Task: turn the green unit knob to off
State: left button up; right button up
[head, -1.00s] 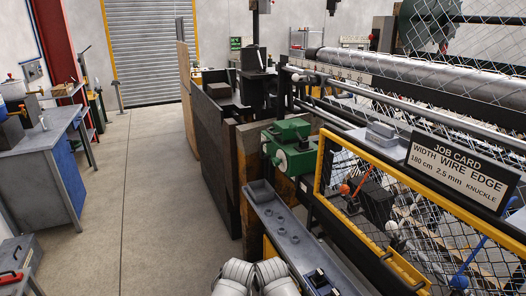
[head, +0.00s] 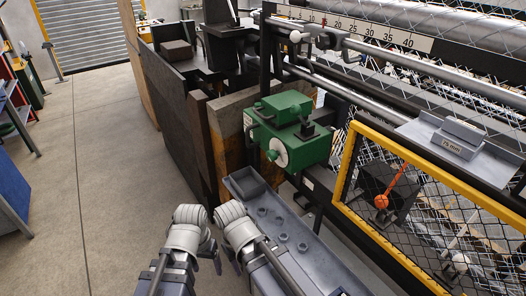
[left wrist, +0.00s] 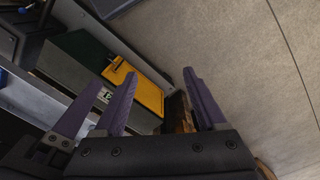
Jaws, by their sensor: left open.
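The green unit (head: 282,119) is a blocky green housing on the machine's side, above centre in the head view. A white round disc (head: 278,153) sits on its front face, and a small black knob or lever (head: 308,130) sits at its right side. I cannot read any setting. My left gripper (head: 217,262) is low in the head view, mostly hidden by my arm links, below the unit and apart from it. In the left wrist view its purple fingers (left wrist: 160,88) are spread with nothing between them. My right gripper is too hidden to judge.
A grey tray rail (head: 285,240) runs below the green unit. A yellow-framed mesh guard (head: 350,160) stands to the right, with an orange ball lever (head: 381,201) behind it. Wooden and dark panels (head: 180,125) stand to the left. The floor (head: 105,190) at left is clear.

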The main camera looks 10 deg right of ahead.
pick_arm(q)
jog(key=w+d+m+t+h+b, duration=0.1)
jog(key=w+d+m+h+b, duration=0.1)
jog(key=w+d+h, duration=0.35)
jog(key=m+t+h, duration=0.4)
jog(key=t+h, duration=0.2)
jog(key=h, duration=0.5)
send_near(269, 157)
jog(key=x, duration=0.3)
jog(key=shift+b+x, duration=0.45)
jog(key=shift+x, duration=3.25)
grip_shut()
